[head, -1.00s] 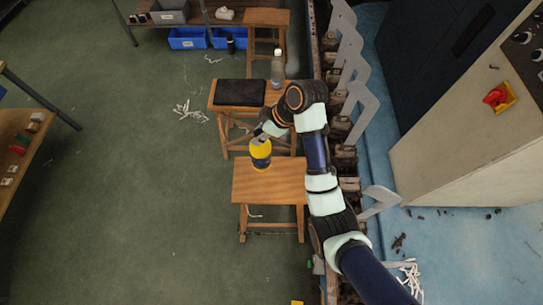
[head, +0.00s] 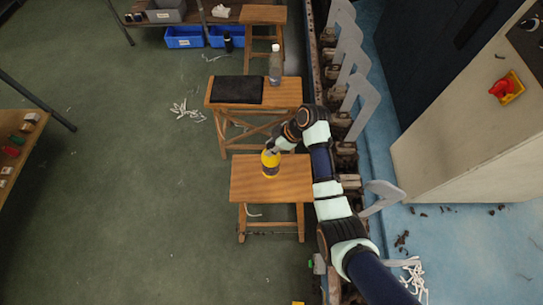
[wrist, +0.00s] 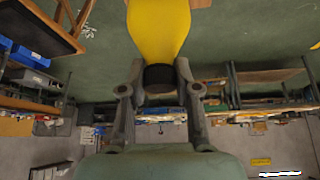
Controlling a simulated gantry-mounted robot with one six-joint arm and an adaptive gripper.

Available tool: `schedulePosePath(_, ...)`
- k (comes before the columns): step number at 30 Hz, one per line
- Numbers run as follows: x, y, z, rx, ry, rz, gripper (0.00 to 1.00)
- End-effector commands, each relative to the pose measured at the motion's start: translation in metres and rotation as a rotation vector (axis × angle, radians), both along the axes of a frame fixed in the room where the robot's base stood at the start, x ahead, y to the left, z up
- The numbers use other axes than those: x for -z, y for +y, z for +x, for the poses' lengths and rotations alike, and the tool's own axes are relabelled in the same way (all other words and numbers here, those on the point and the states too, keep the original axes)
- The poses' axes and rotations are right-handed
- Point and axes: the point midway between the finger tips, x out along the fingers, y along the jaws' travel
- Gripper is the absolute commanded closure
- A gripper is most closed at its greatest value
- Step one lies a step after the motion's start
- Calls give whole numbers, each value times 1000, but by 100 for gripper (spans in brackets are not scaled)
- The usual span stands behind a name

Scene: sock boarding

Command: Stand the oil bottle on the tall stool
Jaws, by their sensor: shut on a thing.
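The yellow oil bottle (head: 271,165) with a dark band appears upright over the near wooden stool (head: 250,190). I cannot tell whether its base touches the seat. My gripper (head: 274,148) is shut on the bottle's top end. In the wrist view, the yellow bottle (wrist: 160,25) extends up out of the picture, its dark cap (wrist: 159,77) between my gripper's fingers (wrist: 159,80). The middle stool (head: 285,95), with crossed braces, looks the tallest. A black pad (head: 237,89) and a clear grey bottle (head: 275,65) are on its seat.
A third stool (head: 263,14) stands at the back, beside blue bins (head: 184,37). A row of grey metal boards (head: 352,62) and a large cabinet (head: 460,125) lie to the right. The green floor on the left is mostly clear.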

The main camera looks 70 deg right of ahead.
Motion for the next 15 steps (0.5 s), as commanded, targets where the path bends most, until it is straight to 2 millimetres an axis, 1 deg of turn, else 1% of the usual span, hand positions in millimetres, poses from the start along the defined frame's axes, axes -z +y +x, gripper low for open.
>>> schedulePosePath(1,10,0,0,0,-1,0,100)
schedulePosePath(3,20,-1,1,0,-2,-2,100)
schedulePosePath(10,30,-1,1,1,-3,-3,100)
schedulePosePath(15,60,0,0,0,-1,-1,100)
